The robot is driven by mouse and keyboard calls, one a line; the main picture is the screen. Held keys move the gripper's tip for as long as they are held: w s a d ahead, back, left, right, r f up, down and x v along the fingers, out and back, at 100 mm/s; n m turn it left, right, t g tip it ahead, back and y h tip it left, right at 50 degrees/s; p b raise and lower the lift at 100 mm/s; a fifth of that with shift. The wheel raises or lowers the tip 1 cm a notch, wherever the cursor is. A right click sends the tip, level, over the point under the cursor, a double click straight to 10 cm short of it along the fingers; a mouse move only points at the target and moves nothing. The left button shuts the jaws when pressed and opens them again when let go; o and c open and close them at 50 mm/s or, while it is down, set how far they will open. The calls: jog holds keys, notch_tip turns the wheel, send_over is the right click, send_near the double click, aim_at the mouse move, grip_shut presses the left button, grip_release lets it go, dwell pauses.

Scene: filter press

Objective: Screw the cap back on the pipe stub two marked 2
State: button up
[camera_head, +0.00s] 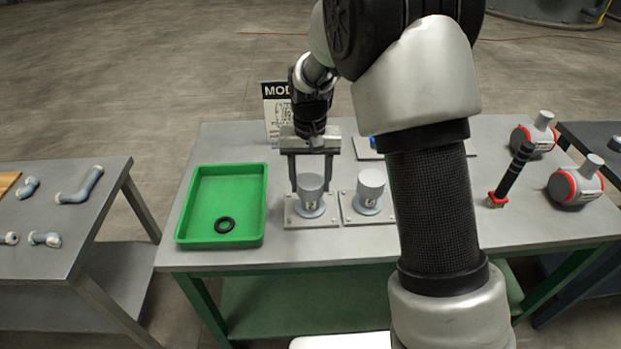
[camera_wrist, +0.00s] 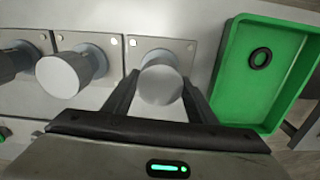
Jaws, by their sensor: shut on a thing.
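My gripper (camera_head: 311,186) points down over the leftmost pipe stub (camera_head: 312,209) in the head view, its fingers on both sides of a grey cylindrical cap (camera_head: 311,181). In the wrist view my gripper (camera_wrist: 158,90) is shut on this cap (camera_wrist: 160,84). The cap sits upright over the stub. I cannot tell how far down it is threaded. The stub stands on a square bolted plate (camera_head: 293,221). A mark shows on its front, too small to read surely. A second capped stub (camera_head: 370,190) stands just right of it; it also shows in the wrist view (camera_wrist: 72,70).
A green tray (camera_head: 183,226) holding a black ring (camera_head: 225,225) lies left of the plates. A third, dark-topped stub (camera_wrist: 14,62) shows in the wrist view. A black-handled tool (camera_head: 513,172) and red-ringed fittings (camera_head: 576,186) stand at the right. My arm hides the table's middle.

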jog(key=o, duration=1.4)
jog(key=shift+s+a, duration=0.1)
jog(key=shift+a, duration=0.2)
jog(key=shift+o, duration=0.5)
jog(key=shift+d, duration=0.1)
notch_tip(320, 180, up, 18)
jog(key=f+p, duration=0.1)
jog(key=p, duration=0.1)
jog(key=s+d+r+t+p, duration=0.3)
jog(key=s+d+r, duration=0.4)
jog(key=s+r, duration=0.45)
jog(key=s+d+t+p, duration=0.2)
jog(key=s+d, duration=0.2)
jog(key=s, duration=0.9)
jog(key=shift+f+n+t+p, duration=0.15)
jog(key=shift+n+t+p, duration=0.15)
jog(key=shift+p, duration=0.1)
